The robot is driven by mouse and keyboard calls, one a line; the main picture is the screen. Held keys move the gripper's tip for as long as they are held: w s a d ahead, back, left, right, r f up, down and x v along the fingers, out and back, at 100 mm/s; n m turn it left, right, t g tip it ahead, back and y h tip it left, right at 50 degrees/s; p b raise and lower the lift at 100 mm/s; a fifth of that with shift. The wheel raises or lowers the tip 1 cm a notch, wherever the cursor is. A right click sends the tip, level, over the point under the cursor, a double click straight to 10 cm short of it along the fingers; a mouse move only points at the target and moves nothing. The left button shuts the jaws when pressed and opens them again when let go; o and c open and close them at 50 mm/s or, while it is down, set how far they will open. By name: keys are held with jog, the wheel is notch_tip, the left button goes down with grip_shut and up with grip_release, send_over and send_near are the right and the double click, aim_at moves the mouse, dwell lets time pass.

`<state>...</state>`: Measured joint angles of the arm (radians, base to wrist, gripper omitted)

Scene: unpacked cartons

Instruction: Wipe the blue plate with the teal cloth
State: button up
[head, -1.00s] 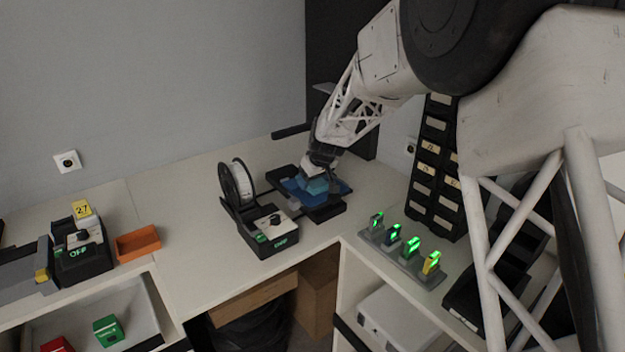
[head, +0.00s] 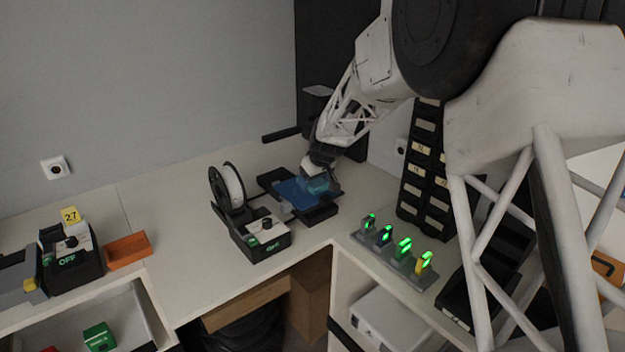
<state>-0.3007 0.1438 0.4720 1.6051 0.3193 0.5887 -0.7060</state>
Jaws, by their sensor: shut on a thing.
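The blue plate (head: 292,194) lies flat on a dark frame on the counter, near the corner. My gripper (head: 316,177) is over the right part of the plate, pointing down. It is shut on the teal cloth (head: 318,186), which shows as a small blue-green block under the fingers. The cloth is at or just above the plate; I cannot tell whether it touches. The gripper and cloth hide part of the plate's right side.
A box with a white spool (head: 231,184) stands just left of the plate. A grey rack with green-lit pieces (head: 397,250) and a tall black drawer tower (head: 426,180) stand to the right. An orange tray (head: 127,250) lies far left. The counter between is clear.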

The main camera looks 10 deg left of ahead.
jog(key=shift+w+d, duration=0.1)
jog(key=shift+w, duration=0.05)
jog(key=shift+w+d+f, duration=0.15)
jog(key=shift+w+d, duration=0.95)
jog(key=shift+d, duration=0.05)
jog(key=shift+f, duration=0.15)
jog(key=shift+s+a, duration=0.1)
jog(key=shift+a, duration=0.05)
jog(key=shift+s+a+f, duration=0.25)
jog(key=shift+s+a, duration=0.85)
jog(key=shift+s, duration=0.1)
jog(key=shift+s+a, duration=0.1)
jog(key=shift+a, duration=0.05)
jog(key=shift+s+a, duration=0.1)
jog(key=shift+s, duration=0.05)
jog(key=shift+s+a, duration=1)
jog(key=shift+a+r, duration=0.1)
